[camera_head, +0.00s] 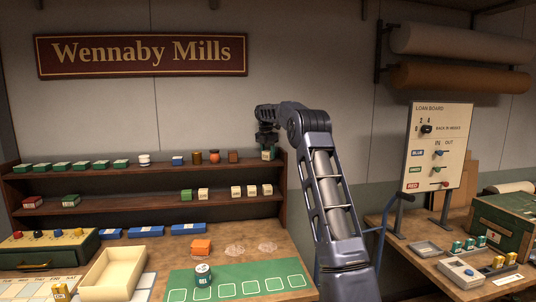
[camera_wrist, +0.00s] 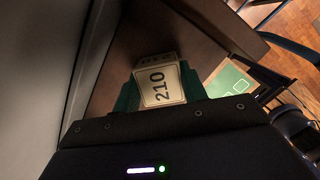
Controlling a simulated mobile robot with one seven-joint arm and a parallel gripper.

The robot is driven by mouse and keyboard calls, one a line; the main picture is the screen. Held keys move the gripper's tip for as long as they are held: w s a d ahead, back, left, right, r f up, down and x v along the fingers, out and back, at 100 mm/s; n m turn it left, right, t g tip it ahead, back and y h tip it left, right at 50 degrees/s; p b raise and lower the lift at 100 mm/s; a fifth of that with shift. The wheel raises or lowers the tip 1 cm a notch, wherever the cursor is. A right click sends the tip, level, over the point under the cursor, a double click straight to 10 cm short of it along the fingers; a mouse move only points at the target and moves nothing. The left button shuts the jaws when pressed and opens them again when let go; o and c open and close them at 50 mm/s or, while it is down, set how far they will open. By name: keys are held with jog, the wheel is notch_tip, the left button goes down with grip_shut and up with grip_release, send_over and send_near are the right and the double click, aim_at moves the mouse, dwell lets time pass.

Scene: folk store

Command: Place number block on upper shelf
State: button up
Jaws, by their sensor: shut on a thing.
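My gripper (camera_head: 268,145) is at the right end of the upper shelf (camera_head: 222,165), pointing down. Several green blocks (camera_head: 75,166) stand in a row at the left of the upper shelf.
Upper shelf also holds a white stack (camera_head: 144,160), a blue block (camera_head: 177,160), and jars (camera_head: 214,157). The lower shelf (camera_head: 130,206) has green and cream blocks. Below lie a green mat (camera_head: 240,280), a cream tray (camera_head: 115,272) and blue boxes (camera_head: 146,231). A loan board (camera_head: 436,146) stands right.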

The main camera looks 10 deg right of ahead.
aim_at(266, 151)
jog(key=shift+f, duration=0.1)
jog(key=o, duration=1)
jog(key=shift+c, duration=0.2)
notch_tip(266, 151, up, 12)
jog(key=s+a, duration=0.1)
jog(key=s+r+m+t, duration=0.1)
jog(key=s+r+m, duration=0.25)
jog(key=s, duration=0.45)
jog(key=s+r+m, duration=0.2)
jog(key=s+m, duration=0.2)
jog(key=s, duration=0.4)
jog(key=s+d+f+m, duration=0.2)
jog(key=s+m, duration=0.4)
jog(key=s, duration=1)
jog(key=s+f+m, duration=0.4)
jog(key=s+f, duration=0.2)
jog(key=s, duration=0.4)
jog(key=s+d+f+m+t, duration=0.1)
jog(key=s+f+m, duration=0.4)
jog(key=s, duration=0.5)
jog(key=s+d+f+m+t+y, duration=0.1)
jog(key=s+f+m, duration=0.3)
jog(key=s+f, duration=0.5)
jog(key=shift+s, duration=0.7)
